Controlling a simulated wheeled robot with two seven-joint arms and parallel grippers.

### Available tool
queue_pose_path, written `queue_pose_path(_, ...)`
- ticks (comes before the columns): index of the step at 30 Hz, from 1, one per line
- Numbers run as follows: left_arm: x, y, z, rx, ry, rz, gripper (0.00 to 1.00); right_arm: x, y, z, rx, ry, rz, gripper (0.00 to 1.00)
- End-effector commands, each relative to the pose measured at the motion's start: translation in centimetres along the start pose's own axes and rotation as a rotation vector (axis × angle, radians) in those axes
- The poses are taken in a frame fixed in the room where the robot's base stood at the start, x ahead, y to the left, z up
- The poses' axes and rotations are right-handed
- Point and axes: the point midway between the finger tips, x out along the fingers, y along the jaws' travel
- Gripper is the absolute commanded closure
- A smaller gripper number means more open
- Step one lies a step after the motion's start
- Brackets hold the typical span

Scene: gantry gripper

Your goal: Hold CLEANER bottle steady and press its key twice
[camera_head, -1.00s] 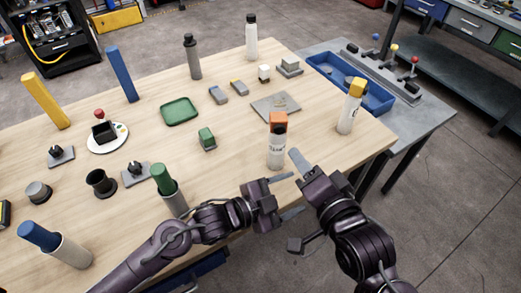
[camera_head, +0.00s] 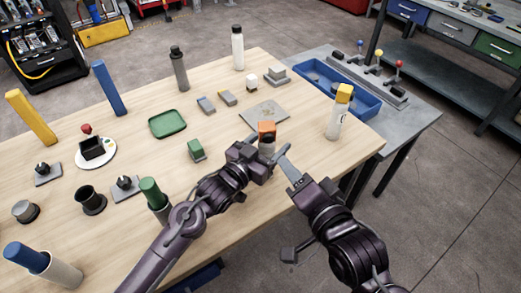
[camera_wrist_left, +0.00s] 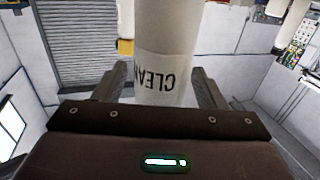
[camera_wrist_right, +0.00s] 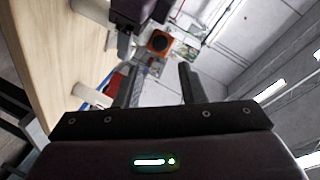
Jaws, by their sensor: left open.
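The CLEANER bottle (camera_head: 268,147) is white with an orange cap (camera_head: 267,128) and stands near the table's front right edge. In the left wrist view its white body with the CLEAN label (camera_wrist_left: 165,75) lies between my spread fingers, with a gap visible on each side. My left gripper (camera_head: 265,157) is open around the bottle and hides its lower part in the head view. My right gripper (camera_head: 285,165) is open and empty, to the right of the bottle.
A yellow-capped white bottle (camera_head: 336,118) stands to the right. A grey plate (camera_head: 264,113) lies behind the CLEANER bottle, and a green block (camera_head: 196,150) is to its left. A green-topped cylinder (camera_head: 153,194) stands near my left arm. A blue tray (camera_head: 345,88) is beyond the table.

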Motion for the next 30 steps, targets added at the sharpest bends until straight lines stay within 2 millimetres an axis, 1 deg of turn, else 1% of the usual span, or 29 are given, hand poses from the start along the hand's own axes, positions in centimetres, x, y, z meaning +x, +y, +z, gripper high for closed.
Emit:
queue_pose_path(3, 0.49, 0.03, -0.05, 0.001, 0.000, 0.001, 0.35, 0.00, 0.00, 0.00, 0.000, 0.000, 0.000, 0.64)
queue_pose_path(10, 0.52, 0.04, -0.02, 0.001, 0.000, 0.001, 0.35, 0.00, 0.00, 0.00, 0.000, 0.000, 0.000, 0.64)
queue_pose_path(11, 0.52, 0.04, -0.02, 0.001, 0.000, 0.001, 0.38, 0.00, 0.00, 0.00, 0.000, 0.000, 0.000, 0.64)
queue_pose_path(23, 0.50, 0.03, -0.02, 0.002, 0.000, 0.001, 0.90, 0.00, 0.00, 0.00, 0.000, 0.000, 0.000, 0.64)
queue_pose_path(24, 0.50, 0.03, -0.02, 0.002, 0.000, 0.001, 0.92, 0.00, 0.00, 0.00, 0.000, 0.000, 0.000, 0.66)
queue_pose_path(26, 0.49, 0.02, -0.02, 0.002, 0.000, 0.001, 0.92, 0.00, 0.00, 0.00, 0.000, 0.000, 0.000, 0.74)
queue_pose_path(30, 0.49, 0.02, -0.02, 0.002, 0.000, 0.001, 0.92, 0.00, 0.00, 0.00, 0.000, 0.000, 0.000, 0.92)
